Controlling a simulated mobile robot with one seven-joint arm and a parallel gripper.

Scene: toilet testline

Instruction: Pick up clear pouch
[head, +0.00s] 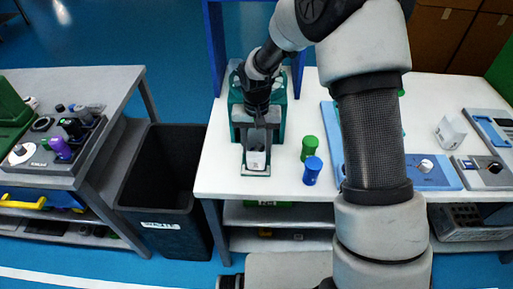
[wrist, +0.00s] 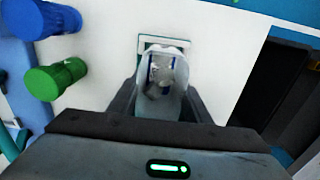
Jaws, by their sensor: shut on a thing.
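The clear pouch (wrist: 163,82) is translucent with a small white and blue content inside. It is between the fingers of my gripper (wrist: 160,100) in the wrist view, and the gripper is shut on it. In the head view my gripper (head: 257,140) points down at the front left of the white table, with the pouch (head: 256,160) low between its fingers. A green-rimmed white plate (head: 256,173) lies under the pouch. I cannot tell whether the pouch touches it.
A black waste bin (head: 166,170) stands left of the white table (head: 285,190). A grey table (head: 120,80) is further left.

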